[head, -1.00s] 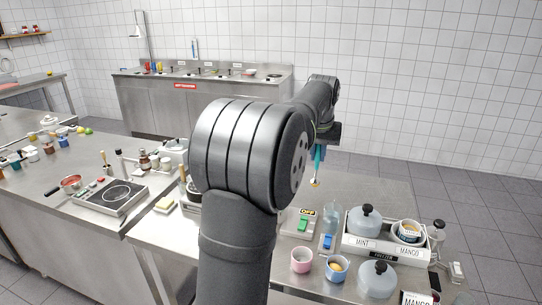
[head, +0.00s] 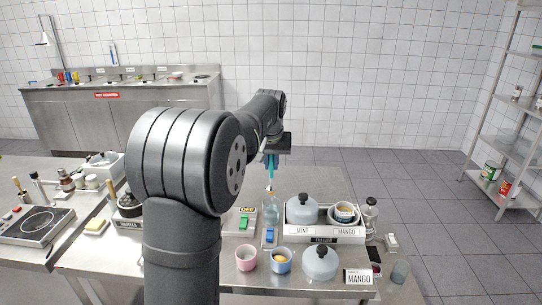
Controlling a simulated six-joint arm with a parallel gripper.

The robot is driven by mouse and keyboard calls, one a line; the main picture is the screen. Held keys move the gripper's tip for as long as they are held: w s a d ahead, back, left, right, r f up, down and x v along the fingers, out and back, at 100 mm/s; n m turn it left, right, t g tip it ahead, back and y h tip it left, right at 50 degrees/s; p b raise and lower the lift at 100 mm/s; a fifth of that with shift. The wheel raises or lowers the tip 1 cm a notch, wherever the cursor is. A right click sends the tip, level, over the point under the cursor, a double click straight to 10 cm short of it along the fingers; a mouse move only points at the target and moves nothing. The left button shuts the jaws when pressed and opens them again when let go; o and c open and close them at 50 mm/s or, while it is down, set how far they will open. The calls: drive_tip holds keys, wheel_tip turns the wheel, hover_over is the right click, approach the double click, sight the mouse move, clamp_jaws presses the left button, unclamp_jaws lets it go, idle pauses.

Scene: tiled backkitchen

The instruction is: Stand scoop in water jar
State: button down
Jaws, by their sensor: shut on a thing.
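My gripper (head: 272,158) points down beyond the middle of the counter, partly hidden by my own wrist. It is shut on the scoop (head: 270,182), a thin upright tool with a small tan lower end. The clear bluish water jar (head: 271,209) stands on the counter behind the blue switch. The scoop's lower end appears right at or just above the jar's mouth; I cannot tell whether it is inside.
A tray (head: 322,240) with a lidded MINT tub and MANGO cups stands right of the jar.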

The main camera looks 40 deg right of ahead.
sight(271, 179)
drive_tip(key=shift+f, duration=3.9)
drive_tip(key=c, duration=1.3)
unclamp_jaws()
drive_tip(key=v, duration=1.7)
drive_tip(key=shift+r, duration=0.25)
drive_tip(key=shift+w, duration=0.1)
